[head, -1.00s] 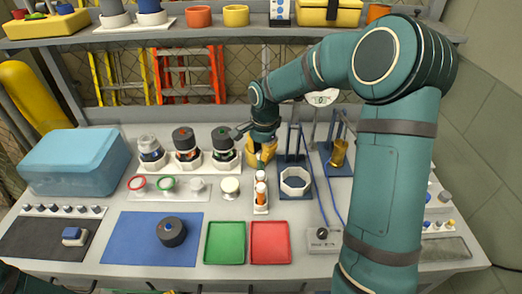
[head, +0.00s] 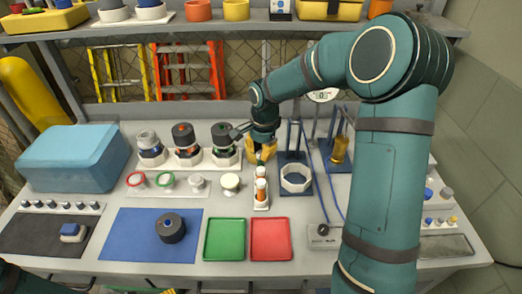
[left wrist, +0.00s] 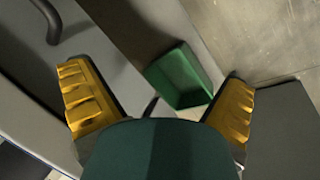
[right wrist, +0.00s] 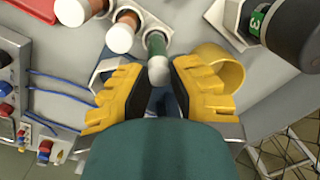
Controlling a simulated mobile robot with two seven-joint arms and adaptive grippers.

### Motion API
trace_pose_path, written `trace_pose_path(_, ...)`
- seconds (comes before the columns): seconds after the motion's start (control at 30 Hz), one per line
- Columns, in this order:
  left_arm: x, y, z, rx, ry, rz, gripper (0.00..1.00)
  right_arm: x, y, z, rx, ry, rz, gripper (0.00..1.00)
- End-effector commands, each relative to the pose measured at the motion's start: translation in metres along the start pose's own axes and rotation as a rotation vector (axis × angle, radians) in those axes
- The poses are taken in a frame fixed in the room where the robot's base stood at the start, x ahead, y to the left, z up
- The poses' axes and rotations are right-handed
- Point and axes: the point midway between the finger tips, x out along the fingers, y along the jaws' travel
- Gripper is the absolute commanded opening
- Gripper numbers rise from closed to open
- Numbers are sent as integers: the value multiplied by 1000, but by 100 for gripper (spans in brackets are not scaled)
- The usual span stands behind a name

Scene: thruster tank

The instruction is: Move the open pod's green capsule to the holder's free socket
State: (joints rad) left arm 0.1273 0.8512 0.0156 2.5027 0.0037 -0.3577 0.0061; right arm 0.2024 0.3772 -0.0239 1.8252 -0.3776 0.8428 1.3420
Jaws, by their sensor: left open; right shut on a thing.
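My right gripper (head: 262,152) is shut on the green capsule (right wrist: 156,46), whose white end (right wrist: 158,70) sits between the fingertips in the right wrist view. It is at the back end of the white holder (head: 261,207), in line with two orange capsules with white ends (right wrist: 128,22). I cannot tell whether the green capsule is seated in a socket or just above it. The leftmost pod (head: 149,146) has no dark cap; a dark round cap (head: 171,228) lies on the blue mat. My left gripper (left wrist: 160,100) is open and empty, away from the table.
Two dark-capped pods (head: 187,142) stand left of the right gripper. A yellow ring-shaped cup (right wrist: 226,66) is close beside its fingers. A white octagonal ring stand (head: 296,180) is to the right. Green (head: 210,256) and red trays lie in front. A green bin (left wrist: 180,78) is below the left gripper.

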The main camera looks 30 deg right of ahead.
Motion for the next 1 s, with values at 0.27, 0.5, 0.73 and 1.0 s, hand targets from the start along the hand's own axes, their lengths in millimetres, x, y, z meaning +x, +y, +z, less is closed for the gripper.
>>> trace_pose_path(0.27, 5, -2, 0, 0, 0, 0, 100, 7, 0, 0, 0, 0, 0, 0)
trace_pose_path(0.5, 9, -3, 1, 0, 0, 0, 100, 13, 1, 0, 0, 0, 0, 0)
trace_pose_path(0.73, 13, -5, 1, 0, 0, 0, 100, 19, 1, 0, 0, 0, 0, 0)
trace_pose_path(1.0, 13, -5, 1, 0, 0, 0, 100, 20, 1, 0, 0, 0, 0, 0)
